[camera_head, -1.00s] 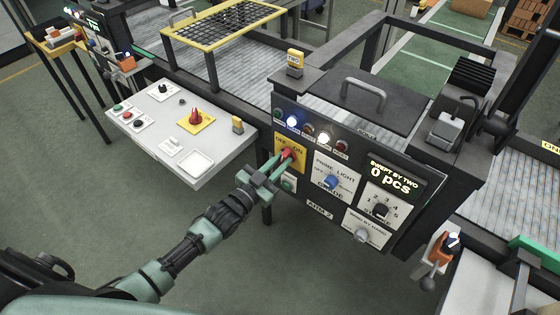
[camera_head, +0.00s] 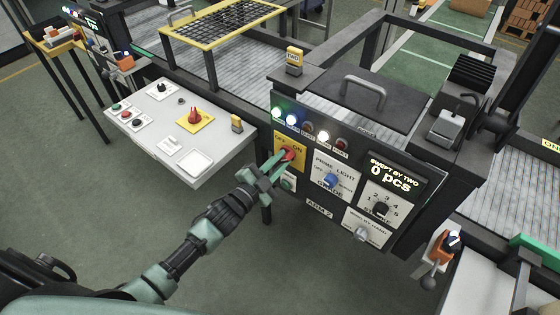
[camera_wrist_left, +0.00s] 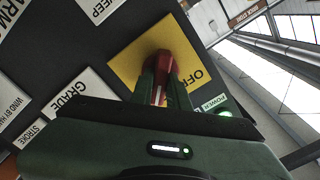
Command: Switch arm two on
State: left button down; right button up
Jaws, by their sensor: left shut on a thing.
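The control panel marked ARM 2 (camera_head: 319,204) carries a yellow plate (camera_head: 279,143) labelled OFF and ON with a red rotary switch (camera_head: 289,154). My left gripper (camera_head: 284,159) is shut on the red switch, with its fingers on either side of the knob. In the left wrist view the red switch (camera_wrist_left: 169,69) with a white stripe sits between the fingers, on the yellow plate (camera_wrist_left: 127,66). A green light (camera_wrist_left: 225,113) glows beside the POWER label there. On the panel's lamp row, the leftmost green lamp (camera_head: 277,113) is lit. My right gripper is not in view.
The panel also has a blue PROBE LIGHT knob (camera_head: 331,181), a black numbered dial (camera_head: 381,209) and a grey knob (camera_head: 361,233). A white side table (camera_head: 215,166) with buttons and another red switch (camera_head: 194,115) stands to the left.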

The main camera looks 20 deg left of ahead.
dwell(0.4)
pick_arm(q)
jog(key=c, duration=1.4)
grip_release()
jog(key=shift+o, duration=0.2)
jog(key=shift+s, duration=0.1)
jog(key=shift+s+a+f, duration=0.1)
jog(key=shift+s+a, duration=0.05)
jog(key=shift+s, duration=0.15)
jog(key=b+v, duration=0.1)
jog(key=v, duration=0.6)
